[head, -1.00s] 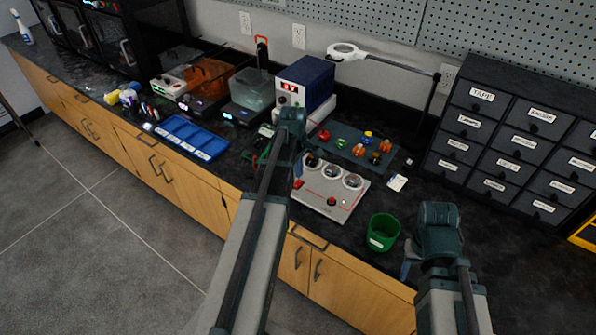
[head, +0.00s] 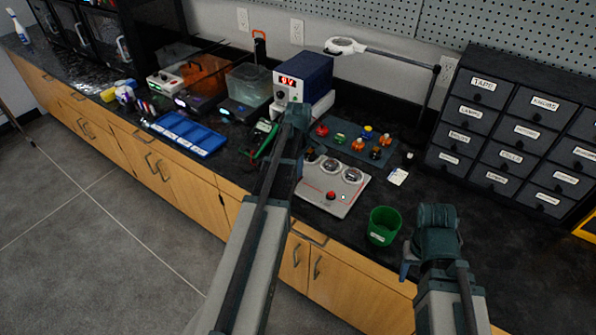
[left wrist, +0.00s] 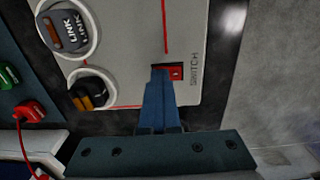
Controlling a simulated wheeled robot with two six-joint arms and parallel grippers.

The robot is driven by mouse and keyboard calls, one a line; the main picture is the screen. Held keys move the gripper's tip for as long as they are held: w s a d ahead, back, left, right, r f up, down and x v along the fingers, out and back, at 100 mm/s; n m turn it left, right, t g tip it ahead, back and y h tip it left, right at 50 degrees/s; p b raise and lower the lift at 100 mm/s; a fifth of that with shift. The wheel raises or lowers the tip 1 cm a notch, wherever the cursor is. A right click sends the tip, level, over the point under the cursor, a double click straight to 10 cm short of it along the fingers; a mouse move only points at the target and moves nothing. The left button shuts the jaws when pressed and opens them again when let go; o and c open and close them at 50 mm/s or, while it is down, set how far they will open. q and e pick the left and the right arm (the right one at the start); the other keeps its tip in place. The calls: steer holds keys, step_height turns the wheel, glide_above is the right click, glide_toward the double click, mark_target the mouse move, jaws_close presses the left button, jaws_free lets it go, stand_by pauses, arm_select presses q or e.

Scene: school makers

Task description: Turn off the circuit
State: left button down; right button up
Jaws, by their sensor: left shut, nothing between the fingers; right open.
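The circuit board (head: 347,199) is a pale panel on the dark counter with round sockets along its far side and a red line. In the left wrist view the board (left wrist: 205,25) carries a red switch (left wrist: 177,72) beside the printed word SWITCH. My left gripper (head: 298,172) is shut and empty over the board's left end. In the left wrist view its blue fingertips (left wrist: 160,74) overlap the left part of the switch; I cannot tell whether they touch it. My right gripper (head: 405,267) is open and empty, right of a green cup.
The green cup (head: 383,225) stands right of the board. Behind the board lie a dark mat (head: 345,135) with coloured parts and a blue power supply (head: 305,75) with a red display. A blue tray (head: 188,134) is left. Labelled drawers (head: 515,140) stand right.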

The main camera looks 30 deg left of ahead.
arm_select(q)
steer(key=shift+s+d+f, duration=0.1)
steer(key=shift+d+f, duration=0.15)
steer(key=shift+f, duration=0.05)
arm_select(e)
steer(key=shift+s+f, duration=0.1)
steer(key=shift+f, duration=0.2)
arm_select(q)
steer(key=shift+s+d, duration=0.1)
steer(key=shift+s, duration=0.8)
arm_select(e)
steer(key=shift+d, duration=0.1)
arm_select(q)
steer(key=shift+s, duration=0.1)
steer(key=shift+r+p, duration=0.45)
steer(key=shift+p, duration=0.25)
step_height(320, 180, up, 14)
steer(key=w+p, duration=0.2)
steer(key=p, duration=1.1)
steer(key=shift+a+f+t+p, duration=0.15)
steer(key=shift+a+t+p, duration=0.15)
steer(key=shift+p, duration=0.05)
arm_select(e)
step_height(320, 180, up, 15)
steer(key=w, duration=0.1)
steer(key=shift+d, duration=0.35)
steer(key=shift+f, duration=0.1)
